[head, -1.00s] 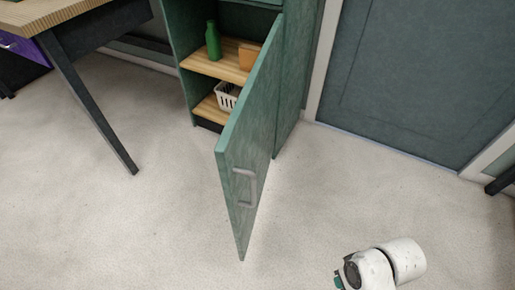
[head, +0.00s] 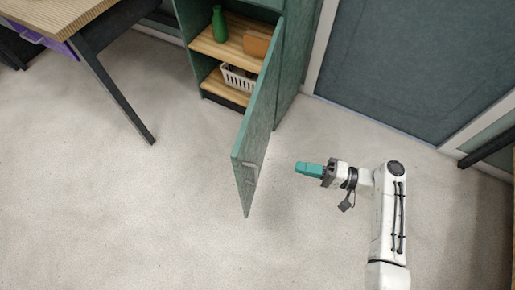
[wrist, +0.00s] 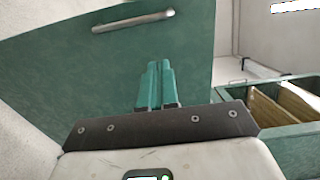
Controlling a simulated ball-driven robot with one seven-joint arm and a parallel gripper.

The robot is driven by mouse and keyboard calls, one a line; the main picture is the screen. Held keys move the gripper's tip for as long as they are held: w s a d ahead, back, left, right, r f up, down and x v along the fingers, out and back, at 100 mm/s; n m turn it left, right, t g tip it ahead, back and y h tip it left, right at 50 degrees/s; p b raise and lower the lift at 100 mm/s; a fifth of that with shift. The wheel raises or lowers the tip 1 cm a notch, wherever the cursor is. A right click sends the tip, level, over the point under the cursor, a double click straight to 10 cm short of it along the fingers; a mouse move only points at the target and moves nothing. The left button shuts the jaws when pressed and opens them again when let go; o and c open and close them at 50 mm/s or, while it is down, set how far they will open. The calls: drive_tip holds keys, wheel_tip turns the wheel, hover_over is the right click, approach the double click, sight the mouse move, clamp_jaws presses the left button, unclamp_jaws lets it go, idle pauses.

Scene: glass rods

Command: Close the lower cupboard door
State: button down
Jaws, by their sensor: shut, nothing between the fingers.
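The lower cupboard door (head: 262,125) is green and stands wide open, swung out from the cupboard (head: 293,62) toward me. Its grey handle (head: 249,172) is near the free edge; it also shows in the wrist view (wrist: 133,21). My gripper (head: 299,168) is to the right of the door, on the handle's side, with a gap of floor showing between them in the head view. In the wrist view its teal fingers (wrist: 156,66) are together and empty, pointing at the door panel. Whether the fingertips touch the panel is not clear there.
Inside the cupboard are wooden shelves with a green bottle (head: 219,24), an orange-brown block (head: 256,44) and a white basket (head: 238,78). A table (head: 50,14) with a dark leg stands at the left. The floor around the door is clear.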

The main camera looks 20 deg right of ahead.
sight(247, 155)
drive_tip(key=p+x, duration=0.1)
drive_tip(key=x, duration=1.3)
